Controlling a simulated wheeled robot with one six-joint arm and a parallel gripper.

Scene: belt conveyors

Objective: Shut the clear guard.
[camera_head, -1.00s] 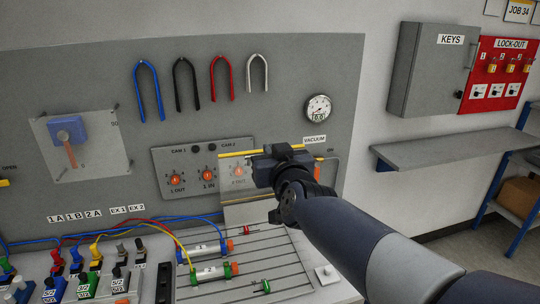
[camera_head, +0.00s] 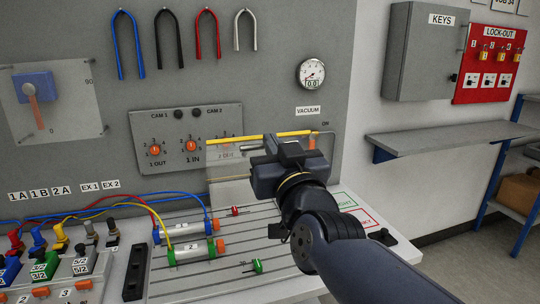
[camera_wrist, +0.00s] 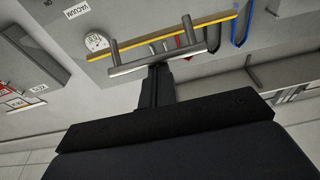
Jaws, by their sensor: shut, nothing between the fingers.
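The clear guard (camera_head: 228,170) is a see-through panel with a yellow strip along its top edge, at the wall panel in front of the rightmost knob. I cannot tell its exact angle. In the wrist view its yellow strip (camera_wrist: 215,23) runs behind a grey bar handle (camera_wrist: 130,68) on two posts. My gripper (camera_head: 290,152) is in front of the guard's right part and hides some of it. In the wrist view my gripper (camera_wrist: 157,70) is shut and empty, its tips close to the middle of the bar. Whether they touch it is unclear.
The slotted bench (camera_head: 215,280) below carries cylinders (camera_head: 190,252), hoses and several valves at the left. A vacuum gauge (camera_head: 311,73) is on the wall panel above right. A grey shelf (camera_head: 450,138) juts out at the right.

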